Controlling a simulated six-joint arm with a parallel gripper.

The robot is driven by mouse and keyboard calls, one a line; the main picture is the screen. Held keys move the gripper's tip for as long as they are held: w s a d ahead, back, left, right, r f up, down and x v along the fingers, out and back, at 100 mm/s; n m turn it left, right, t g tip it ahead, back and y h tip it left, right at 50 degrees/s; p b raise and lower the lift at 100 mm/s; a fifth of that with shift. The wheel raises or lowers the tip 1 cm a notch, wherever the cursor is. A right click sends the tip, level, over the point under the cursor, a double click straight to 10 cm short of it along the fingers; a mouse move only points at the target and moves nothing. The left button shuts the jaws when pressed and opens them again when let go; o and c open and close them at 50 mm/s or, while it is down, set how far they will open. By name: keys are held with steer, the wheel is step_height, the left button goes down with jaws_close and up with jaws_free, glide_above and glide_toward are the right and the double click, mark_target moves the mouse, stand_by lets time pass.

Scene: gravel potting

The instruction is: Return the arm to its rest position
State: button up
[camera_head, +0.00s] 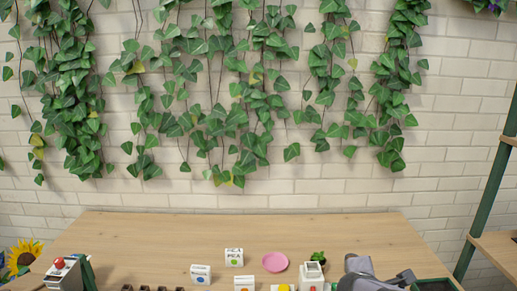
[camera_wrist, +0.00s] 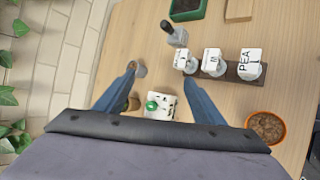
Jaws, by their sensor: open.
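My gripper (camera_wrist: 158,72) is open in the wrist view, its two blue fingers spread wide with nothing held. A white object with dark marks and a green top (camera_wrist: 161,107) shows between the fingers, its near side cut off by the gripper body; I cannot tell how far below it is. In the head view, part of my grey arm (camera_head: 370,272) shows low at the right, over the front of the wooden table (camera_head: 150,230). The fingertips are not clear in that view.
White labelled containers stand on a dark rack (camera_wrist: 232,71) in the wrist view. A grey scoop-like tool (camera_wrist: 175,36), a green tray (camera_wrist: 187,17) and a terracotta pot of brown gravel (camera_wrist: 267,128) are nearby. A pink saucer (camera_head: 275,262) lies mid-table. The table's back is clear.

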steer(key=s+a+f+m+g+y+p, duration=0.2)
steer(key=s+a+m+g+y+p, duration=0.1)
steer(key=s+a+m, duration=0.3)
steer(key=s+a+f+m+g+y+p, duration=0.1)
steer(key=s+a+m+g+p, duration=0.3)
steer(key=s+m, duration=0.7)
steer(key=s+a+g+y, duration=0.1)
steer(key=s+a, duration=0.1)
steer(key=s, duration=0.1)
steer(key=shift+s+a+f+y, duration=0.15)
steer(key=shift+a+f+y, duration=0.05)
steer(key=shift+f+y, duration=0.2)
